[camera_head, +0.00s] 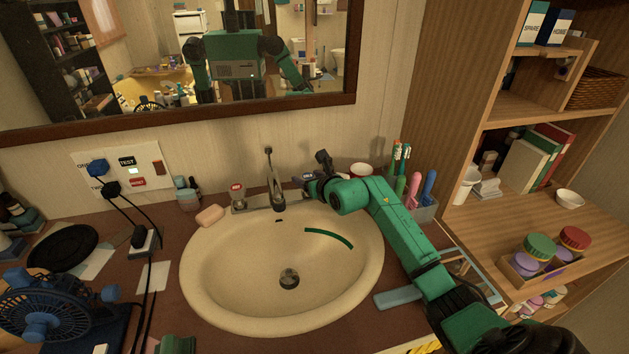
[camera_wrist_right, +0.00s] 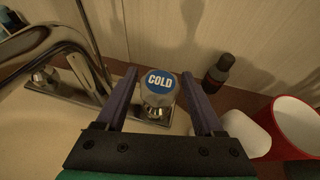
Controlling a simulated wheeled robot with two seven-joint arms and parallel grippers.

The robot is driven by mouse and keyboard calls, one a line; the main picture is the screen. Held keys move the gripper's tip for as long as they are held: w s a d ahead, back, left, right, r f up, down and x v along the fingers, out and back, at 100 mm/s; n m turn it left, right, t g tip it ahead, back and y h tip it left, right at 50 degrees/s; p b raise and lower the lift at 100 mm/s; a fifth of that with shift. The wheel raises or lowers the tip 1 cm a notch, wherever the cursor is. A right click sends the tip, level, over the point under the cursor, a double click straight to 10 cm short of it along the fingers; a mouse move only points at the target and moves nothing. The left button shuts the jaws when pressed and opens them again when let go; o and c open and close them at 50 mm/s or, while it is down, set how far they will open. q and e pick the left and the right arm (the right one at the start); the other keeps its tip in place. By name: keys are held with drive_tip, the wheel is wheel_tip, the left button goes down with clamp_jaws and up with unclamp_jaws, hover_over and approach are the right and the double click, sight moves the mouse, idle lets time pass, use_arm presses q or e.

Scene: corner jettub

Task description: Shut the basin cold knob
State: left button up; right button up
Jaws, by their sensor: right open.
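The cold knob (camera_wrist_right: 160,88) is a clear faceted tap handle with a blue cap marked COLD. It stands upright on the chrome tap base in the right wrist view. My right gripper (camera_wrist_right: 158,75) is open, with one dark finger on each side of the knob; small gaps seem to show between fingers and knob. In the head view my right gripper (camera_head: 314,184) is at the right end of the tap and largely hides the knob. The basin (camera_head: 225,285) is below it, with the chrome spout (camera_head: 273,183) to its left.
The red-capped hot knob (camera_head: 237,194) and a soap bar (camera_head: 210,215) are left of the spout. The wall and mirror (camera_head: 180,118) are close behind.

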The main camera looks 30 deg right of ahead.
drive_tip(key=b+v, duration=0.1)
drive_tip(key=v, duration=1.3)
drive_tip(key=shift+s+b, duration=0.15)
drive_tip(key=shift+b, duration=0.2)
